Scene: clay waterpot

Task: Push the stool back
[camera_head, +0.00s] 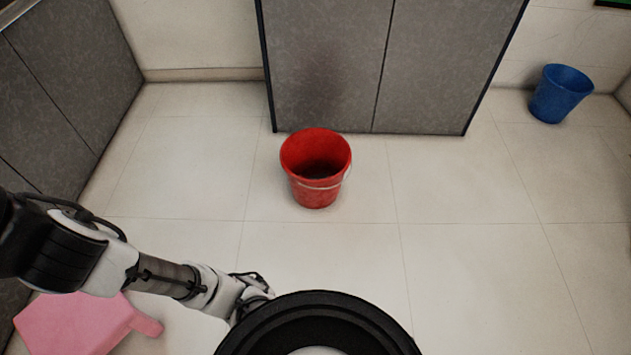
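A pink object (75,325), which looks like the stool, is at the lower left. It has a flat top and a short part sticking out to the right. The picture's edge cuts it off, and my arm passes above its upper side in the picture. My gripper (252,292) is at the end of my arm, to the right of the pink object and apart from it in the picture. Its fingers are hidden behind a black round part at the bottom, so whether it is open or shut does not show.
A red bucket (316,190) stands on the tiled floor before a grey panelled block (370,65). A blue bucket (559,95) stands by the wall at the far right. Grey cabinets (75,60) line the left side. The floor (490,240) at centre right is clear.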

